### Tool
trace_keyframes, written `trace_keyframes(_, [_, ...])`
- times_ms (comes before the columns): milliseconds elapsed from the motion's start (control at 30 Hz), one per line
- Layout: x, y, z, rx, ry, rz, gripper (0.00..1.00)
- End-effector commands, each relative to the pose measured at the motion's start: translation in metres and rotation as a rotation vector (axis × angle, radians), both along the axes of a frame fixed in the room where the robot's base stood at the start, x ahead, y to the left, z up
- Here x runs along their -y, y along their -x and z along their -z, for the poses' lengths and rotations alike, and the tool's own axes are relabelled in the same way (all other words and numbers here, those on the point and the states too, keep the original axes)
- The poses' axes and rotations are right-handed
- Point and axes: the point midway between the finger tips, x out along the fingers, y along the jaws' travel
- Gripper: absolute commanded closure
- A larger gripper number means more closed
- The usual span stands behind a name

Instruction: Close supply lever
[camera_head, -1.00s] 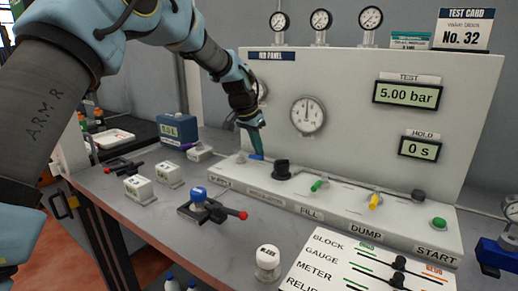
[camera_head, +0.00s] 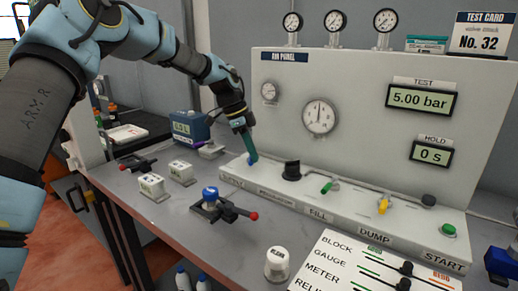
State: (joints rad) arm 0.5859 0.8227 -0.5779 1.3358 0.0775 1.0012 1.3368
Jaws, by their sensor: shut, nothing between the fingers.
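The rig panel (camera_head: 370,75) has a low white ledge (camera_head: 400,231) along its front, with a row of valves and labels. The supply lever (camera_head: 252,160) is the small blue handle at the ledge's left end, behind a partly hidden label. My gripper (camera_head: 251,154) points down at it, with shut teal fingers touching or just beside the blue handle. The fingers cover part of the lever, so I cannot tell its exact angle.
A black knob (camera_head: 291,171), green fill lever (camera_head: 328,188) and yellow dump lever (camera_head: 383,206) stand rightward on the ledge. A blue-topped valve with a red-tipped handle (camera_head: 224,209) and a white cap (camera_head: 277,264) are on the bench in front.

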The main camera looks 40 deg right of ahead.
Motion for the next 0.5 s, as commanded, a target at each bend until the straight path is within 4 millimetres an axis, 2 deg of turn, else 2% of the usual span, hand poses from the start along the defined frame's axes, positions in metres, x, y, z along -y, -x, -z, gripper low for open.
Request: trace_keyframes(500, [-0.019,-0.021,-0.001,-0.001,0.001,0.414,1.0])
